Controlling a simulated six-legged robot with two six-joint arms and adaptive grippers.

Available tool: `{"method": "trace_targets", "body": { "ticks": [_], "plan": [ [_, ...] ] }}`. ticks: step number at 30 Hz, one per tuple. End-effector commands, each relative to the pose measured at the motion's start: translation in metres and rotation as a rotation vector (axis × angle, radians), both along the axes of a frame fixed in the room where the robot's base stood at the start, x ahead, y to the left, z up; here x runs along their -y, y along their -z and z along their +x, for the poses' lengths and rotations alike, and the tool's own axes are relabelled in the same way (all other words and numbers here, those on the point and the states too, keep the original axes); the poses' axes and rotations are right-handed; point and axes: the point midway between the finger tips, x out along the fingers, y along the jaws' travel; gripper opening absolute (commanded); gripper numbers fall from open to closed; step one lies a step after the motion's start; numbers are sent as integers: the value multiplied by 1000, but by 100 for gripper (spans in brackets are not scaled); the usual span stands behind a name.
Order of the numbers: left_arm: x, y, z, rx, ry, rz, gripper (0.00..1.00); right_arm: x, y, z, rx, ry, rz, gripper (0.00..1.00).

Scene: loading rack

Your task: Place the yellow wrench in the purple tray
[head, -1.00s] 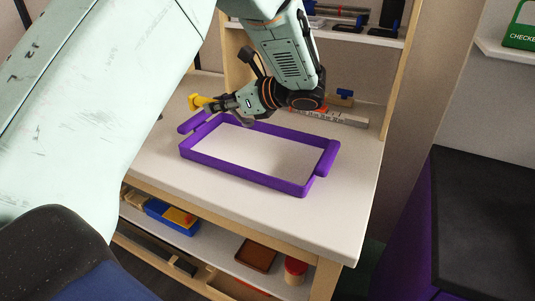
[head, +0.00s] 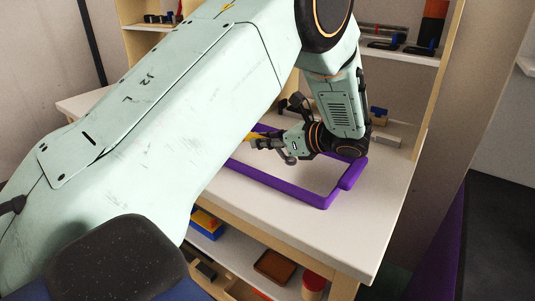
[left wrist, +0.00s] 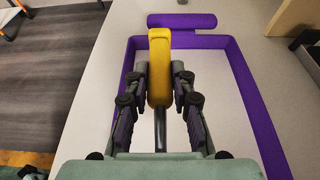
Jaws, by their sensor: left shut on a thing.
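The yellow wrench (left wrist: 159,68) is between the fingers of my left gripper (left wrist: 160,85) in the left wrist view, its yellow part pointing away from the palm. In the head view only a small yellow end (head: 251,136) shows beside the left gripper (head: 264,141); my arm hides the rest. The purple tray (head: 314,200) lies on the white worktop, its left part hidden behind my arm. In the left wrist view the wrench is over the tray's inside, with the tray's rim (left wrist: 246,84) around it. I cannot tell its height. My right gripper is not in view.
The white worktop (head: 345,235) is clear in front of the tray. A shelf below holds a brown tray (head: 275,266) and a red-topped jar (head: 313,284).

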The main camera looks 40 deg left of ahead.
Motion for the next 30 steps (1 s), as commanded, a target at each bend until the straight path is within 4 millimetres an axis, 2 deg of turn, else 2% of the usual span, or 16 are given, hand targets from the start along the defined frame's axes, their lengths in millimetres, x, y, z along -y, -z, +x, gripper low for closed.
{"method": "trace_targets", "body": {
  "ticks": [7, 20, 21, 28, 30],
  "plan": [
    [2, 33, 0, -3, 1, 1, 0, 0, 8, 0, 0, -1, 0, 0],
    [3, 37, 1, -2, 2, 0, 0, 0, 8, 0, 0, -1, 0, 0],
    [3, 38, 0, -2, 2, 0, 26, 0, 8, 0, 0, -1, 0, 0],
    [3, 37, 0, -2, 2, 0, 45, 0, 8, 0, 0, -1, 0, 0],
    [3, 37, 0, -2, 2, 0, 47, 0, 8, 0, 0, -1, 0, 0]
  ]
}}
